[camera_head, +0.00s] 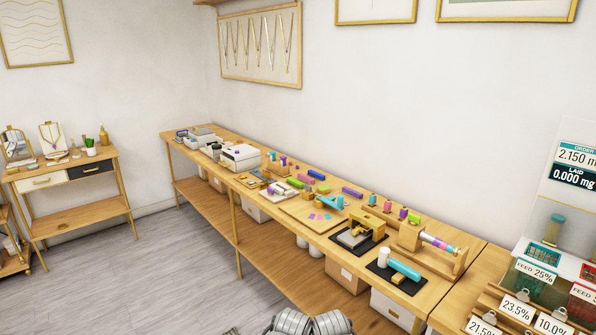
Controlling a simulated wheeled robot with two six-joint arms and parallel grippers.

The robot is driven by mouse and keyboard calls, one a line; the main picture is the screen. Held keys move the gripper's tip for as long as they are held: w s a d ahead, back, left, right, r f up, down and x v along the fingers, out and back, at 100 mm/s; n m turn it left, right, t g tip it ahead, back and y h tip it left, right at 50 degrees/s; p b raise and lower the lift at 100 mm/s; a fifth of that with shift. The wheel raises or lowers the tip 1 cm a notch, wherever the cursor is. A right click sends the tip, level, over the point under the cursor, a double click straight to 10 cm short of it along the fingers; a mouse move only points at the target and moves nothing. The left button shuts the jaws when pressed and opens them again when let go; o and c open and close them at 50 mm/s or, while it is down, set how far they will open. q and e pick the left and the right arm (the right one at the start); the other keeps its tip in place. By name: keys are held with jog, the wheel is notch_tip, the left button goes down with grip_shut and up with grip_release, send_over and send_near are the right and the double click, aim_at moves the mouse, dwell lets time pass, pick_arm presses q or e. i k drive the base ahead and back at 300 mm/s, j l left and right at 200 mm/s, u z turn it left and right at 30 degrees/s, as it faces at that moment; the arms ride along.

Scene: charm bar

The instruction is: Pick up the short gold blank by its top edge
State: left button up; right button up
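I cannot pick out the short gold blank for certain at this distance. Small gold-coloured pieces show on the long wooden bench (440,292), among them a gold-toned block device (362,229) on a dark mat. Neither of my grippers can be made out. Grey ribbed shapes at the bottom edge look like parts of my own body.
Coloured cylinders and bars lie along the bench, with a white box (240,157) farther back. A teal cylinder (405,268) lies near the front edge. Labelled bins (535,277) stand at the right. A side table (65,175) is at the left, with clear floor (180,275) between.

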aim_at(263, 184)
jog(key=i+l+u, duration=0.25)
jog(key=i, duration=0.2)
jog(key=i+l+u, duration=0.2)
jog(key=i, duration=0.25)
jog(key=i+j+z, duration=0.15)
jog(key=z, duration=0.25)
jog(key=i+j+z, duration=0.1)
jog(key=z, duration=0.3)
jog(key=j+z, duration=0.3)
jog(key=z, duration=0.15)
jog(key=i+j+z, duration=0.2)
jog(key=j+z, duration=0.15)
jog(key=j, duration=0.75)
jog(key=j+z, duration=0.3)
jog(key=j, duration=2.45)
jog(key=i+z, duration=0.05)
